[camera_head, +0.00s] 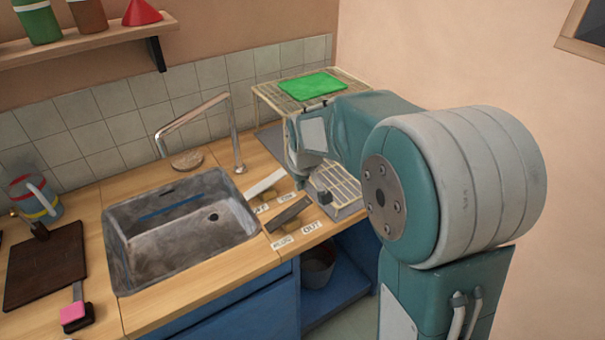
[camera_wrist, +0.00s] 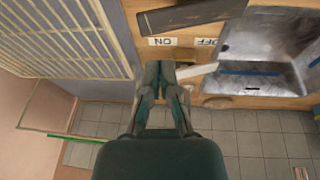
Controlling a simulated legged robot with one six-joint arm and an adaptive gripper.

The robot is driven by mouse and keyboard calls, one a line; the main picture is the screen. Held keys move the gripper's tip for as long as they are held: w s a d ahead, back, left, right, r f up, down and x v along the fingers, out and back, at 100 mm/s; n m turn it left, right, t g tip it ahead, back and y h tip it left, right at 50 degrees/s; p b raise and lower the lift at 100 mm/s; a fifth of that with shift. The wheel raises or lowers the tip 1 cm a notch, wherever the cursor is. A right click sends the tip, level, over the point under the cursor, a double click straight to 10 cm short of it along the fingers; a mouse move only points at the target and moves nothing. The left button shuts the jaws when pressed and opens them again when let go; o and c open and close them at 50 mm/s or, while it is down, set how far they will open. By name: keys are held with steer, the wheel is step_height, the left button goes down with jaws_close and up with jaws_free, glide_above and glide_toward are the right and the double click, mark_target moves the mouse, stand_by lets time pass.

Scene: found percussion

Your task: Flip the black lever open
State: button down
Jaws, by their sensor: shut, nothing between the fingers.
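The black lever (camera_head: 290,213) is a dark, flat bar on the wooden counter, right of the sink, lying slantwise between small labels, one reading OUT. In the wrist view the black lever (camera_wrist: 192,14) shows at the top edge, beyond my fingertips. A white lever (camera_head: 265,183) lies behind it; in the wrist view the white lever (camera_wrist: 197,71) is just right of my fingertips, and I cannot tell if they touch. My gripper (camera_wrist: 160,68) is shut and empty, apart from the black lever. In the head view my arm largely hides the fingers.
The grey sink (camera_head: 185,238) and tall faucet (camera_head: 236,140) are left of the levers. A lower drying grid (camera_head: 338,184) is right of the levers. A bucket (camera_head: 317,268) sits below the counter.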

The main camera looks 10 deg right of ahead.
mark_target(308, 200)
steer(key=x, duration=0.4)
steer(key=shift+s+d+f, duration=0.1)
steer(key=shift+s+f, duration=0.1)
steer(key=shift+f, duration=0.05)
steer(key=shift+d+f, duration=0.35)
steer(key=shift+f, duration=0.3)
steer(key=shift+w, duration=0.1)
steer(key=shift+w+d+f+m+g+y, duration=0.15)
steer(key=shift+d+f+g+y, duration=0.2)
steer(key=shift+y, duration=0.4)
steer(key=shift+d+f+m+g+y, duration=0.15)
steer(key=shift+d+f+g+y, duration=0.2)
steer(key=shift+y, duration=0.4)
steer(key=shift+w+d+f+y, duration=0.15)
steer(key=shift+f+y, duration=0.2)
steer(key=shift+y, duration=0.25)
steer(key=shift+s+d+f+y, duration=0.1)
steer(key=shift+f+y, duration=0.25)
steer(key=shift+y, duration=0.25)
steer(key=shift+f, duration=0.4)
